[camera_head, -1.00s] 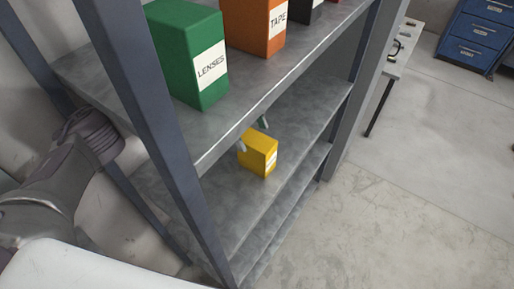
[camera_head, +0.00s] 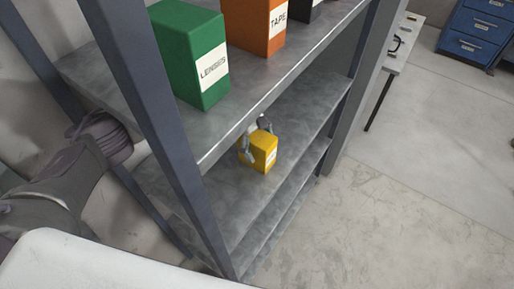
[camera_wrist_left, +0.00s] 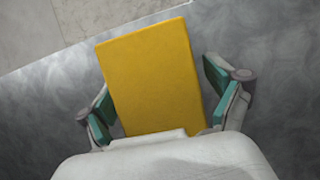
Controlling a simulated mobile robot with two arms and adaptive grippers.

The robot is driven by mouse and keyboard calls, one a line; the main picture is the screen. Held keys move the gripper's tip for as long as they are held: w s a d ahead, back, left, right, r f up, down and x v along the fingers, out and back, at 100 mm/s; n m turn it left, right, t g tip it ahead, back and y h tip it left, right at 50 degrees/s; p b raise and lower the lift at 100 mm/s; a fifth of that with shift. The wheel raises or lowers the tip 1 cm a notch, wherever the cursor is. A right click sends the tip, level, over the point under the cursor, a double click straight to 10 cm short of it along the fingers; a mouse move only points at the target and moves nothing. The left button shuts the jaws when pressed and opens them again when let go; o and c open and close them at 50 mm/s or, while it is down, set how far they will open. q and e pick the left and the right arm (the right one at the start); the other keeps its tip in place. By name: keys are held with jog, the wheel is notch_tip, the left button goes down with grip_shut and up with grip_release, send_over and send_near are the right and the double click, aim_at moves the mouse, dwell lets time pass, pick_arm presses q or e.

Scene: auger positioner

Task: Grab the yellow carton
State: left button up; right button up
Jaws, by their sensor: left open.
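The yellow carton (camera_head: 262,154) stands on the shelf below the top one in the head view. It has a white label on its front. My left gripper (camera_head: 256,146) reaches it from under the upper shelf, with one finger at its left side and the other at its back. In the left wrist view the yellow carton (camera_wrist_left: 152,78) lies between the two green-padded fingers of my left gripper (camera_wrist_left: 160,98). The fingers are open, with a visible gap at the right; whether the left finger touches the carton is unclear. My right gripper is out of view.
The upper shelf (camera_head: 225,122) carries a green LENSES box (camera_head: 192,55), an orange TAPE box (camera_head: 254,26) and a dark box. A blue-grey upright (camera_head: 150,130) stands in front at left. Open floor (camera_head: 400,200) lies to the right, with a blue drawer cabinet (camera_head: 478,32) behind.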

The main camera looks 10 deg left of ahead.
pick_arm(q)
jog(key=shift+f+p, duration=0.25)
jog(key=shift+p, duration=0.15)
dwell(0.3)
jog(key=c, duration=1.3)
